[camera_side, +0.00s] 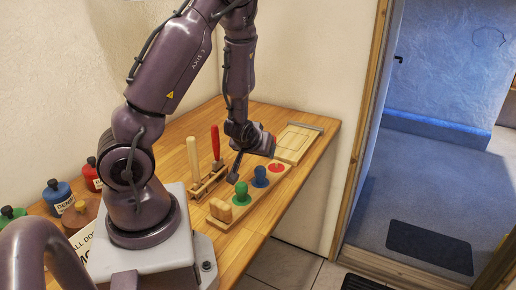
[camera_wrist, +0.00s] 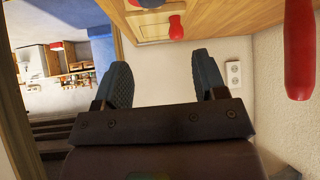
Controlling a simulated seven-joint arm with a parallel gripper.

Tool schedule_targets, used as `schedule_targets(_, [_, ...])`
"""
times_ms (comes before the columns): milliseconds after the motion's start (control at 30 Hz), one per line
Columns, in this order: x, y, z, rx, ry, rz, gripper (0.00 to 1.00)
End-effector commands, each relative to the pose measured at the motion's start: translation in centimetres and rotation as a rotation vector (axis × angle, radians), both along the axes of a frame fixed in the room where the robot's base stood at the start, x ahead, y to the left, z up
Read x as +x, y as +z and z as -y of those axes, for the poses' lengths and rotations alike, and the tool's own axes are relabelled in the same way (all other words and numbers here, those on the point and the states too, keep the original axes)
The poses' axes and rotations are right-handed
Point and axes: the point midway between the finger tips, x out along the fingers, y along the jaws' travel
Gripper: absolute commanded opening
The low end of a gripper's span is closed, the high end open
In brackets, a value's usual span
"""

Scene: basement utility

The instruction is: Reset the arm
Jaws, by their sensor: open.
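My gripper (camera_wrist: 163,78) is open in the wrist view, its two dark pads wide apart with nothing between them. In the side view my gripper (camera_side: 258,147) hangs above the far half of the workbench (camera_side: 170,146), close over a wooden peg board (camera_side: 219,221); its fingertips are hard to make out there. The board carries a plain wooden piece (camera_side: 222,210), a green peg (camera_side: 241,193), a blue peg (camera_side: 260,177) and a red piece (camera_side: 277,168). A red knob (camera_wrist: 176,28) shows beyond the fingers in the wrist view.
A wooden rack holds an upright wooden handle (camera_side: 193,158) and a red handle (camera_side: 216,144), close left of my gripper. A flat wooden board (camera_side: 296,143) lies at the back. Bottles (camera_side: 57,193) stand front left. Walls close the back; a doorway opens right.

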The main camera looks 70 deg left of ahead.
Motion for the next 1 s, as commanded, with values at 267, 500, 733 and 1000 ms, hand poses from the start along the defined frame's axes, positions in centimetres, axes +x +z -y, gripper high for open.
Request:
schedule_targets(267, [0.0, 0.1, 0.0, 0.0, 0.0, 0.0, 0.65])
schedule_targets(500, [0.0, 0.1, 0.0, 0.0, 0.001, 0.001, 0.65])
schedule_targets(733, [-1.1, -1.0, 0.8, -0.057, -0.011, -0.094, 0.65])
schedule_targets(1000, [-2.1, -0.6, 7.2, -0.312, -0.175, -0.326, 0.65])
